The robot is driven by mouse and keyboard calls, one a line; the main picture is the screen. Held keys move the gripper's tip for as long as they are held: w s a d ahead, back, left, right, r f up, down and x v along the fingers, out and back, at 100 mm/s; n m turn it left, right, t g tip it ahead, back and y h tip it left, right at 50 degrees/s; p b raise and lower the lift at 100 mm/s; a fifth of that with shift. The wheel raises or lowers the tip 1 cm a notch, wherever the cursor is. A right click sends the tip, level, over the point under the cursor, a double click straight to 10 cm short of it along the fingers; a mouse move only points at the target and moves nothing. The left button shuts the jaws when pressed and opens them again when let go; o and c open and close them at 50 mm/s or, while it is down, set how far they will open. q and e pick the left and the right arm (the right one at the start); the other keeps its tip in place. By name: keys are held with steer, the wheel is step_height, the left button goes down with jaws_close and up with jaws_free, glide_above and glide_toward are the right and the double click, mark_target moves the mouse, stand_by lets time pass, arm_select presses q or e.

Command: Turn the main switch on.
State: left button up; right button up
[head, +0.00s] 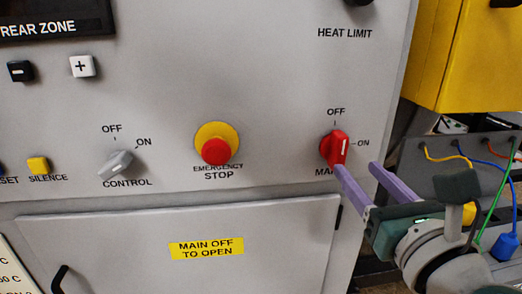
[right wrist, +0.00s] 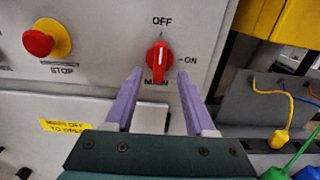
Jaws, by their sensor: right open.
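The main switch (head: 335,148) is a red knob on the grey panel, with OFF above it and ON to its right. Its white mark stands upright, toward OFF, and in the right wrist view the knob (right wrist: 159,57) looks upright too. My right gripper (head: 357,167) is open, with its two purple fingers pointing at the panel just below and right of the knob in the head view. In the right wrist view the fingertips (right wrist: 160,72) lie either side of the knob's lower end, with nothing between them. Contact cannot be told. My left gripper is not in view.
A red emergency stop button (head: 216,151) on a yellow collar and a grey control knob (head: 116,164) sit left of the switch. A closed door (head: 120,235) lies below. A yellow box (head: 462,60) and coloured cables (head: 500,200) are at the right.

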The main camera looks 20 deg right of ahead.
mark_target(342, 153)
steer(key=x, duration=0.6)
steer(key=shift+w+d, duration=0.1)
steer(key=shift+w, duration=0.25)
jaws_close()
